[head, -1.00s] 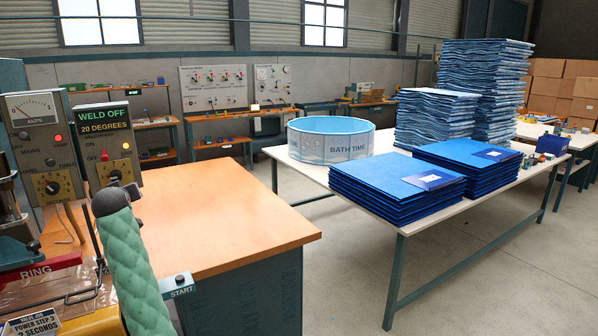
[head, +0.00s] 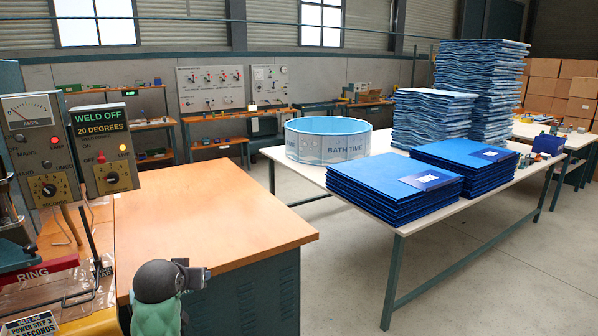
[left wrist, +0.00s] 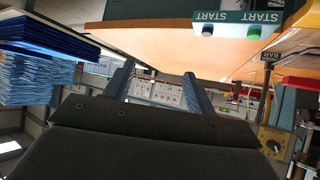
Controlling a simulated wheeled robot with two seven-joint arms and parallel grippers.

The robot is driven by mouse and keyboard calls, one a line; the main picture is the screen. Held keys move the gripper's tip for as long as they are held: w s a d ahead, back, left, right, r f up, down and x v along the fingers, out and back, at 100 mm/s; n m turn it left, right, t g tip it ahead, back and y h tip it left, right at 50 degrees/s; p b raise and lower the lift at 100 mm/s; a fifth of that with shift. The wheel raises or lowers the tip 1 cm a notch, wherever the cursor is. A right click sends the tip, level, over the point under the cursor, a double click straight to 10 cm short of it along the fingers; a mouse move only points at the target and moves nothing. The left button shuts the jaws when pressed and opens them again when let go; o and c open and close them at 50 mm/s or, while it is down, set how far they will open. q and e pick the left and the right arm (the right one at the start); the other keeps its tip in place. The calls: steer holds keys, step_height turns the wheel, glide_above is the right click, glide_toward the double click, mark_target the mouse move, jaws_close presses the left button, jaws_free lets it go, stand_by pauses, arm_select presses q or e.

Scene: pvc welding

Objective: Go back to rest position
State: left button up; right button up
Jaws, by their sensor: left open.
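My left arm, in a green quilted sleeve, shows at the bottom left of the head view, with its dark left gripper (head: 186,278) low in front of the wooden bench. In the left wrist view its two fingers (left wrist: 158,88) are apart with nothing between them. That view is tilted and shows a START box (left wrist: 238,24) with a black and a green button at the top, apart from the fingers. My right gripper is not in view.
The welding machine's control box (head: 104,150) reads WELD OFF, 20 DEGREES, at the left. The wooden bench (head: 215,215) is bare. On the white table (head: 400,222) stand a round BATH TIME pool (head: 328,140), blue folded stacks (head: 385,188) and taller sheet stacks (head: 485,90).

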arm_select(q)
steer(key=s+d+f+m+g, duration=0.1)
steer(key=s+d+f+g, duration=0.2)
steer(key=s+f, duration=0.7)
steer(key=s+d+f+m+g+h, duration=0.1)
steer(key=s+d+f, duration=0.4)
steer(key=s+f, duration=0.5)
steer(key=s+d+f+m+g+h, duration=0.1)
steer(key=s+d+f+g, duration=0.3)
steer(key=s+f, duration=0.6)
steer(key=s, duration=1)
steer(key=shift+s+d+f+g+p, duration=0.3)
steer(key=shift+d+f+p, duration=0.05)
steer(key=shift+d+f, duration=0.05)
steer(key=shift+c, duration=0.5)
